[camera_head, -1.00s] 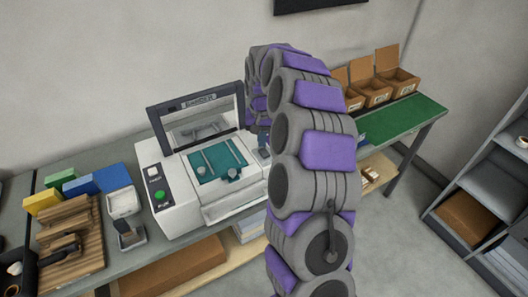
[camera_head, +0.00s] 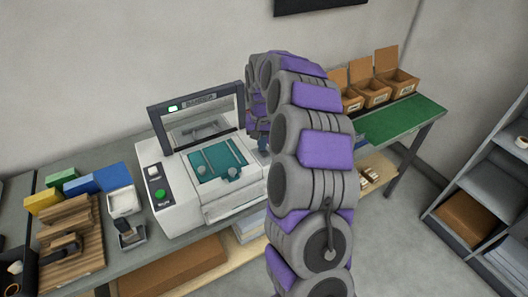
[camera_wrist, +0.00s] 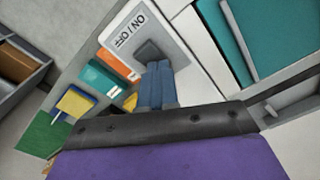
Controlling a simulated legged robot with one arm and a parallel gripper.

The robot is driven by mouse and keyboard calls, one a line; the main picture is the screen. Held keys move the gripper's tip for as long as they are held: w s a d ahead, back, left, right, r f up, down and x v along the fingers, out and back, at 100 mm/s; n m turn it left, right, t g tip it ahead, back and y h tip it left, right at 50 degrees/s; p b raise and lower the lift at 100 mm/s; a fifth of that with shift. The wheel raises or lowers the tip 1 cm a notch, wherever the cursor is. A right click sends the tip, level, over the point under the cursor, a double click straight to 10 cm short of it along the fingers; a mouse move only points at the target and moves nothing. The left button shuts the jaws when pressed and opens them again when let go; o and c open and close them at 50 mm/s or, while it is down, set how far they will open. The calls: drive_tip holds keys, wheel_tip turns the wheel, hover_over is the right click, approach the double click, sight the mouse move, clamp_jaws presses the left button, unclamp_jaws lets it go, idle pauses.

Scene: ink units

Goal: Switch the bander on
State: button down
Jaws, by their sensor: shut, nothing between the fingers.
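The bander (camera_head: 180,217) is a white machine with a teal bed and a dark arch over it. A small green light (camera_head: 173,108) glows on the arch. On its left panel are a white rocker and a green button (camera_head: 159,194). In the wrist view, a white ON/OFF plate (camera_wrist: 127,38) carries a dark switch (camera_wrist: 149,50). My gripper (camera_wrist: 157,68) is shut and empty, its blue-grey fingertips at the switch and seemingly touching it. In the head view, my arm hides the bander's right side and most of the gripper.
Left of the bander are a wooden rack (camera_head: 83,215), coloured blocks (camera_head: 82,184) and a white tray (camera_head: 122,203). To the right are a green mat (camera_head: 405,122) and cardboard boxes (camera_head: 372,95). A shelf unit (camera_head: 478,190) stands at far right.

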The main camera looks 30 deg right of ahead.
drive_tip(key=shift+r+p, duration=0.1)
drive_tip(key=shift+p, duration=0.25)
wheel_tip(320, 180, up, 6)
drive_tip(key=shift+r+p, duration=0.1)
drive_tip(key=shift+p, duration=1.15)
